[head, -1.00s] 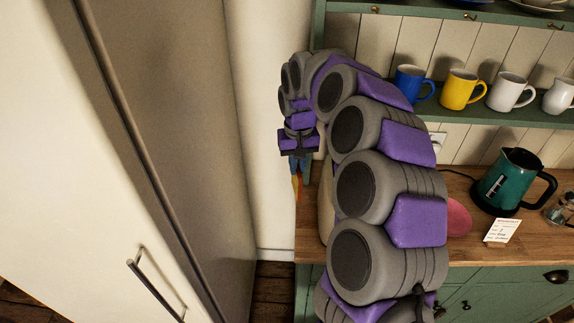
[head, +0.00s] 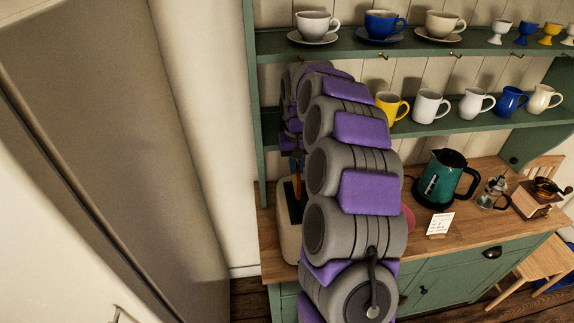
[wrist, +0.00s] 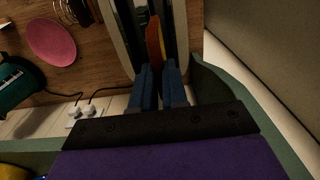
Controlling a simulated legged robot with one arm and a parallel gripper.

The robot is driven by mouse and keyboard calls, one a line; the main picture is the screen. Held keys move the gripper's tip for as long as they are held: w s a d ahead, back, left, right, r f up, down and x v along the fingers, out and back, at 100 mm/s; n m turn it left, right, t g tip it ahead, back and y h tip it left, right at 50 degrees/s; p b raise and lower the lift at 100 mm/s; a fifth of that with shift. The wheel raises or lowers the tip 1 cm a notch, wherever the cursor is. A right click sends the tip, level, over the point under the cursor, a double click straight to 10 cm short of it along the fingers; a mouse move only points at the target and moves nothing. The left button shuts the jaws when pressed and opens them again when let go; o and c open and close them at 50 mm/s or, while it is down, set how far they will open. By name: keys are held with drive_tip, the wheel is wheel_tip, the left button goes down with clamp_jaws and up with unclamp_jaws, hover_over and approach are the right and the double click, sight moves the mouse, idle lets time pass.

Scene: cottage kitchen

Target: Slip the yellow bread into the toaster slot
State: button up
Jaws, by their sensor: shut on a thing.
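My gripper (wrist: 161,82) has blue fingers shut on the yellow bread (wrist: 155,42), a thin slice seen edge-on with an orange-brown side. The toaster (wrist: 196,35) shows in the wrist view as pale walls on both sides of the bread. The bread lies over the toaster's dark top, in line with its length; I cannot tell whether its lower edge is inside a slot. In the head view the cream toaster (head: 289,235) stands at the counter's left end, partly hidden by my arm, with the bread (head: 297,188) just above it.
A pink plate (wrist: 51,43) and a teal kettle (head: 443,180) stand on the wooden counter to the toaster's right. A note card (head: 440,223) stands in front of the kettle. Shelves with mugs (head: 430,104) hang behind; a tall fridge (head: 130,130) is at left.

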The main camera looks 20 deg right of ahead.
sight(294, 185)
drive_tip(key=shift+a+f+b, duration=0.2)
drive_tip(key=shift+f+b, duration=0.65)
drive_tip(key=shift+f, duration=1.75)
drive_tip(key=shift+a+f+b, duration=0.15)
drive_tip(key=shift+f+b, duration=0.25)
drive_tip(key=shift+f, duration=1.25)
drive_tip(key=o, duration=0.7)
drive_tip(key=shift+o, duration=0.2)
drive_tip(key=shift+r, duration=0.1)
wheel_tip(294, 185, up, 12)
drive_tip(key=shift+w+f, duration=0.1)
